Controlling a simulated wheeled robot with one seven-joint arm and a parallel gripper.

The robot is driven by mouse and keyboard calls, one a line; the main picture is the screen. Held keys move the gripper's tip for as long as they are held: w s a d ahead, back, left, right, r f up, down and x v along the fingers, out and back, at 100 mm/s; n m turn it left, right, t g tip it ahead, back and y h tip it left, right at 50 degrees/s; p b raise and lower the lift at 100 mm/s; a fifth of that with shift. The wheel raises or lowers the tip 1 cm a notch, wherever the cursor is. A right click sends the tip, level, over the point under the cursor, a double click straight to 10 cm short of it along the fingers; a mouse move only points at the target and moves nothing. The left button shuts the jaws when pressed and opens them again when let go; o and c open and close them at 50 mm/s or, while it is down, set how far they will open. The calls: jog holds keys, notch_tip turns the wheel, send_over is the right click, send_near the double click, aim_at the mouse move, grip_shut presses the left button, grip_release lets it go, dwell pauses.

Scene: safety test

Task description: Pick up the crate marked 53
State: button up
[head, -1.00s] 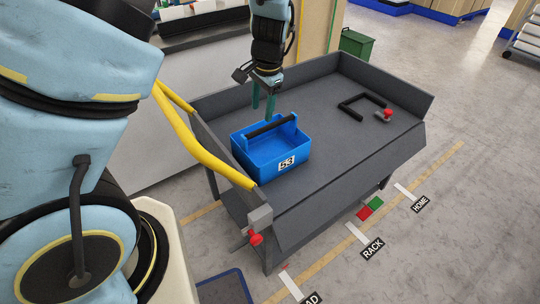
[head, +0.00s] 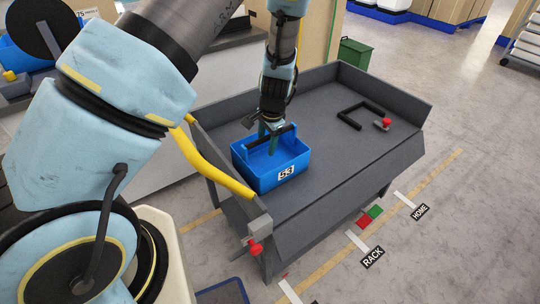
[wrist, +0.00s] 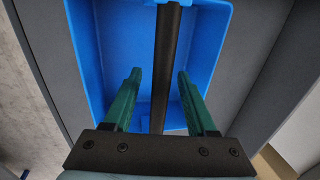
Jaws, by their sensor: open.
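The blue crate (head: 262,177) marked 53 stands upright on the near left part of the grey cart's deck. Its label (head: 286,172) faces me, and a black bar handle (head: 270,136) runs across its top. My gripper (head: 268,143) points down at the crate's handle, its green fingers partly hidden in the head view. In the wrist view my gripper (wrist: 160,85) is open, with one finger on each side of the handle (wrist: 166,60). A gap shows between the handle and each finger. The crate's blue walls (wrist: 85,50) surround them.
The grey cart (head: 330,150) has raised walls and a yellow push bar (head: 215,162) at its left end. A black bracket (head: 362,113) and a red-knobbed piece (head: 385,123) lie on the deck's right part. The deck's middle is clear. A green bin (head: 354,55) stands behind.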

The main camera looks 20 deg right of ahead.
jog(key=shift+w+f, duration=0.1)
jog(key=shift+f, duration=0.4)
grip_shut()
dwell(1.1)
